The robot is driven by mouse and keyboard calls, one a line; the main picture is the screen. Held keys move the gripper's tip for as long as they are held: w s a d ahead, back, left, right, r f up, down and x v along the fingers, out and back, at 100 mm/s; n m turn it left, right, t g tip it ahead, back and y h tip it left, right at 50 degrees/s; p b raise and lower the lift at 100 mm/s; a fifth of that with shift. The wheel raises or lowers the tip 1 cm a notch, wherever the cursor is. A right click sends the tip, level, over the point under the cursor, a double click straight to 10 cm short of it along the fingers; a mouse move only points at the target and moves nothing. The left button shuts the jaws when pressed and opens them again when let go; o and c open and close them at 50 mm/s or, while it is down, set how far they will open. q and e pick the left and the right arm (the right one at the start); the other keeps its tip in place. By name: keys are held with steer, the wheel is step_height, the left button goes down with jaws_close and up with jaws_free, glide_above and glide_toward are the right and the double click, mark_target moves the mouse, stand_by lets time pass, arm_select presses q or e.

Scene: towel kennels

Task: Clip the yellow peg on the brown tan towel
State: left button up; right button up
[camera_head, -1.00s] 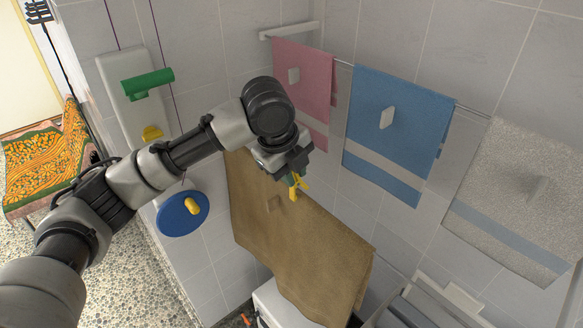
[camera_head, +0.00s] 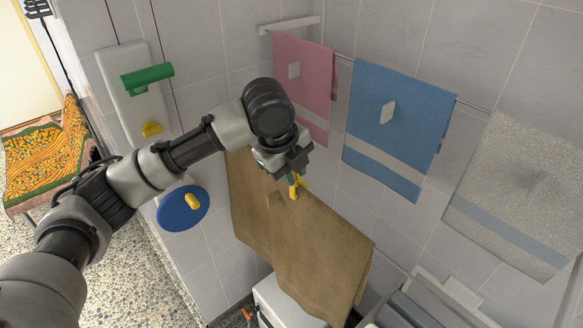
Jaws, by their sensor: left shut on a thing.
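The brown tan towel (camera_head: 297,250) hangs at the centre, below the pink and blue towels, with a small tan tag (camera_head: 274,200) on it. My left gripper (camera_head: 292,173) is over the towel's upper part and points down. It is shut on the yellow peg (camera_head: 300,187), which sticks out below the jaws. The peg overlaps the towel in this view; I cannot tell whether it touches the cloth. The towel's upper edge is partly hidden behind my left arm. My right gripper is not in view.
A pink towel (camera_head: 302,85), a blue towel (camera_head: 398,125) and a grey towel (camera_head: 520,190) hang on the wall rail at the right. A blue disc (camera_head: 174,214) and a green holder (camera_head: 148,80) are on the left wall. A white box (camera_head: 277,306) stands below the tan towel.

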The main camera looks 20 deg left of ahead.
arm_select(q)
steer(key=o, duration=1.3)
steer(key=shift+r, duration=4.05)
steer(key=shift+f, duration=0.1)
